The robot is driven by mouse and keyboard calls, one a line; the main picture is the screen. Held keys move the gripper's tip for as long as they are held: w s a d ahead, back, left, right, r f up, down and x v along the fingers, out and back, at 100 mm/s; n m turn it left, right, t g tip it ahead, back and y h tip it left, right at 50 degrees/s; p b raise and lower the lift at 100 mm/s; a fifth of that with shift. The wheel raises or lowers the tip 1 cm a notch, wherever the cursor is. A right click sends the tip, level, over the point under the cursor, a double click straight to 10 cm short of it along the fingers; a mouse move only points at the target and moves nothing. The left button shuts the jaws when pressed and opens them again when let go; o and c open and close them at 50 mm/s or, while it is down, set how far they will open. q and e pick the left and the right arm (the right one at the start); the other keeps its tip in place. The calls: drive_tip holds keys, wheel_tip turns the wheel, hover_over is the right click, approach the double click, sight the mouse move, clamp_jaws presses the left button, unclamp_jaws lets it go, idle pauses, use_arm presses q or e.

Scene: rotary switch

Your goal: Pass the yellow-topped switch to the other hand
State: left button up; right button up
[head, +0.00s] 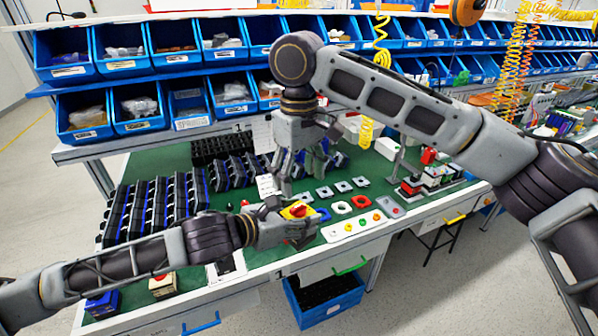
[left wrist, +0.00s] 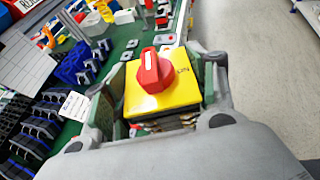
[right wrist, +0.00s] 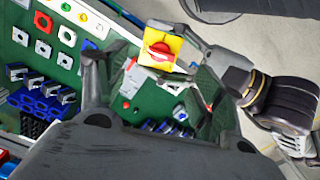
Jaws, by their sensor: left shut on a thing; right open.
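The switch has a yellow square top with a red rotary knob, and in the left wrist view (left wrist: 172,92) it sits between my left fingers. My left gripper (head: 300,222) is shut on it and holds it above the green table near the front edge. The switch also shows in the head view (head: 295,211) and in the right wrist view (right wrist: 163,50). My right gripper (head: 300,168) is open and empty, pointing down above and behind the switch. In the right wrist view the switch lies beyond the open fingers (right wrist: 150,85), apart from them.
The green table (head: 150,172) carries rows of black and blue modules (head: 160,203) at left. A white panel with coloured buttons (head: 355,226) lies right of my left gripper. Blue bins (head: 130,110) line the back. A blue crate (head: 325,300) stands on the floor.

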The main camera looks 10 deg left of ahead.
sight(299, 205)
drive_tip(key=shift+f, duration=5.65)
drive_tip(key=c, duration=0.8)
use_arm(q)
drive_tip(key=o, duration=1.3)
use_arm(e)
drive_tip(key=shift+c, duration=0.8)
